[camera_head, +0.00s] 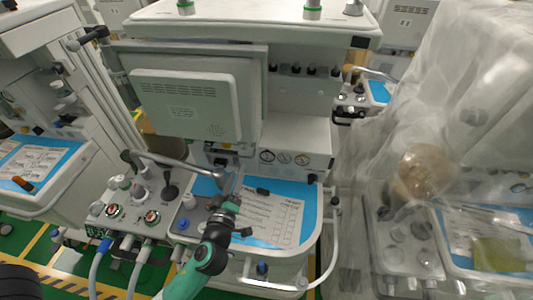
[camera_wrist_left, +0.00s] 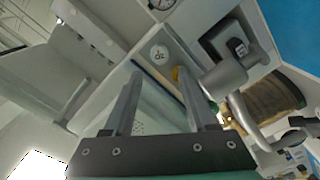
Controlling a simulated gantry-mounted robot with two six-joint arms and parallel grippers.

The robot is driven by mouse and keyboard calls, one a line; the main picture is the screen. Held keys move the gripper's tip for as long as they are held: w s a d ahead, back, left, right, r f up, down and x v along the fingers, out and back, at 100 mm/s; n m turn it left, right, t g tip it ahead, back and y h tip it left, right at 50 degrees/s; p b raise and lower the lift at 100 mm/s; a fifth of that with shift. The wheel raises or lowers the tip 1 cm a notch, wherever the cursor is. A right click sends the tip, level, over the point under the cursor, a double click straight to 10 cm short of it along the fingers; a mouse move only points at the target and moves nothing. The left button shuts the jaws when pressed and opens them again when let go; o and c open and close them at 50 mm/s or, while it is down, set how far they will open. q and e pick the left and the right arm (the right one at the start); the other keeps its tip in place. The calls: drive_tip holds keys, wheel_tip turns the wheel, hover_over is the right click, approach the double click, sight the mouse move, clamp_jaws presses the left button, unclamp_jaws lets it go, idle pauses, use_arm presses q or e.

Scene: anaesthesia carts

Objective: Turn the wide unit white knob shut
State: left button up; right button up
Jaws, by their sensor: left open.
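My left gripper (camera_head: 227,190) reaches up over the worktop of the wide middle unit (camera_head: 295,135). In the left wrist view its two fingers (camera_wrist_left: 160,92) stand apart with nothing held between them. A round white disc with dark marking, probably the white knob (camera_wrist_left: 159,54), sits on the unit's pale face just beyond the fingertips. It lies between the lines of the two fingers, apart from them. I cannot pick out this knob in the head view, nor tell how far it is turned. My right gripper is not in view.
A curved grey metal arm (camera_head: 175,163) crosses close to the left of my gripper. A blue worktop with a printed sheet (camera_head: 270,217) lies to the right. A monitor back (camera_head: 188,105) hangs above. A plastic-draped unit (camera_head: 440,120) stands at the right.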

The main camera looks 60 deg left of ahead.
sight(244, 148)
use_arm(q)
drive_tip(key=p+x, duration=0.1)
drive_tip(key=x, duration=1)
drive_tip(key=shift+w+a+r+p, duration=0.1)
drive_tip(key=shift+w+a+p, duration=0.1)
drive_tip(key=shift+a+p, duration=0.1)
clamp_jaws()
